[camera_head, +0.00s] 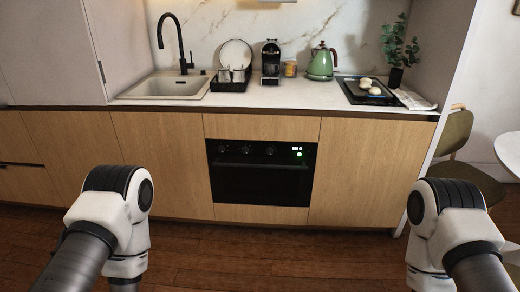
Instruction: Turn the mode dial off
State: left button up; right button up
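The black oven (260,183) is built into the wooden cabinet front below the counter, with its door shut. Its control panel (262,151) runs along the top, with small dark dials too small to read. A green light (298,152) glows at the right end of the panel. I cannot tell which dial is the mode dial or how it is turned. My two arms show at the bottom left and bottom right, apart from the oven. Both grippers are out of the picture.
On the counter (290,97) stand a sink (166,88), a coffee machine (271,61), a green kettle (321,64) and a black hob (366,91). A chair (462,150) and white table (509,150) stand at the right. The wooden floor (270,250) before the oven is clear.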

aim_at(221, 148)
jog(key=i+j, duration=0.15)
jog(key=i, duration=0.85)
jog(key=i+j, duration=0.15)
jog(key=i, duration=0.85)
jog(key=j+u, duration=0.05)
